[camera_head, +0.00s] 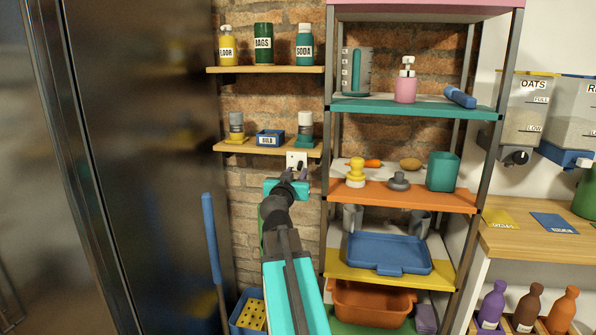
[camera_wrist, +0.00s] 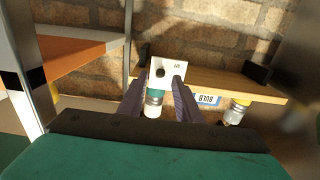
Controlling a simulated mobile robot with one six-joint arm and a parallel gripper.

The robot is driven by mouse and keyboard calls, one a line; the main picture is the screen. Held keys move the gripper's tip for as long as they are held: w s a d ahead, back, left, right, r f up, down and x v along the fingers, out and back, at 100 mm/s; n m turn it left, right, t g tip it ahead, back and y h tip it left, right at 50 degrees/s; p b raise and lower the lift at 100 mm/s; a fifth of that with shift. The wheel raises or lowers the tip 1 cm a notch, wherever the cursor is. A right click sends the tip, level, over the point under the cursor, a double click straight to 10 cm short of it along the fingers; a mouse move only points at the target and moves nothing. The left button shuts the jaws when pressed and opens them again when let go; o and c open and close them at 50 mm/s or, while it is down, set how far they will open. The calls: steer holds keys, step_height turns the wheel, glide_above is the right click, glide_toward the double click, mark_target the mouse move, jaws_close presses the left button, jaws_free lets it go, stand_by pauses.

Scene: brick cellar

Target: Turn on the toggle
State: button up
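The toggle is on a small white wall plate (camera_head: 295,157), on the brick just below the lower wooden wall shelf. In the wrist view, which shows the scene upside down, the plate (camera_wrist: 170,66) has a round dark knob (camera_wrist: 160,72) and a small dark mark. Which way the toggle is set cannot be told. My gripper (camera_head: 296,174) is just in front of and below the plate in the head view. In the wrist view my gripper (camera_wrist: 162,84) is open and empty, its two fingers apart and pointing at the plate. Contact with the plate cannot be told.
The lower wooden shelf (camera_head: 230,146) just above holds two bulb-like jars (camera_head: 236,121) (camera_head: 305,123) and a blue box labelled BULB (camera_head: 270,138). A metal rack with an orange shelf (camera_head: 440,201) stands close on the right. A tall dark cabinet (camera_head: 150,160) is on the left.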

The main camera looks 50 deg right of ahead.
mark_target(298, 169)
steer(key=shift+x, duration=1.6)
steer(key=shift+a, duration=0.1)
jaws_close()
